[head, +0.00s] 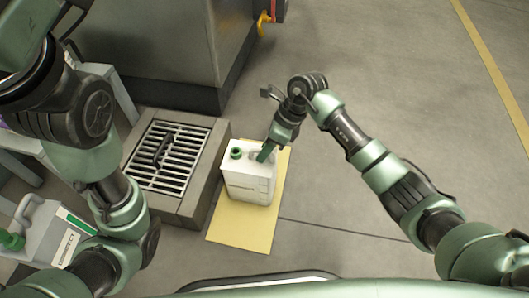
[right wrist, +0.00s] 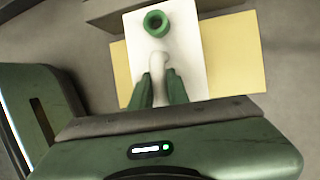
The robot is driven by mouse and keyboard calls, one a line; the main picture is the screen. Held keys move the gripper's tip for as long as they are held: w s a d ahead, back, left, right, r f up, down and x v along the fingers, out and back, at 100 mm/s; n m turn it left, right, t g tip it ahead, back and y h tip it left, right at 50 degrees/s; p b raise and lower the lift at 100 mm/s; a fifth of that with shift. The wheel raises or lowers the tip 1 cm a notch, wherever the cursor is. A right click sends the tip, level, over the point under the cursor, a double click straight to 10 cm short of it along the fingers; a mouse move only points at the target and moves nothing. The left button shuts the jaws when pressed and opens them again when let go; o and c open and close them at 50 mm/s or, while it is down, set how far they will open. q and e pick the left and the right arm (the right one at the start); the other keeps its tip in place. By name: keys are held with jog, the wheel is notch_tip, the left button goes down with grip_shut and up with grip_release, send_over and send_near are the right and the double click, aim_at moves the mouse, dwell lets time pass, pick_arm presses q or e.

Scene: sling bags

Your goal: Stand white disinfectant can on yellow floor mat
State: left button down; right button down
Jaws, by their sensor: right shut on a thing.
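The white disinfectant can (head: 250,184) with a green cap stands upright on the yellow floor mat (head: 239,232), or just above it; I cannot tell whether its base touches. My right gripper (head: 266,153) is shut on the can's top handle. In the right wrist view the two green fingers (right wrist: 160,88) close around the handle of the white can (right wrist: 187,45), behind its green cap. The yellow mat (right wrist: 232,55) shows on both sides of the can there.
A floor drain grate (head: 167,158) in a raised concrete curb lies just left of the mat. Another white can (head: 42,232) with a green cap stands at the lower left. A grey metal cabinet (head: 165,45) stands behind. Floor at the right is clear.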

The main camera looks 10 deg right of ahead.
jog(key=c, duration=1.4)
grip_release()
jog(key=shift+o, duration=0.2)
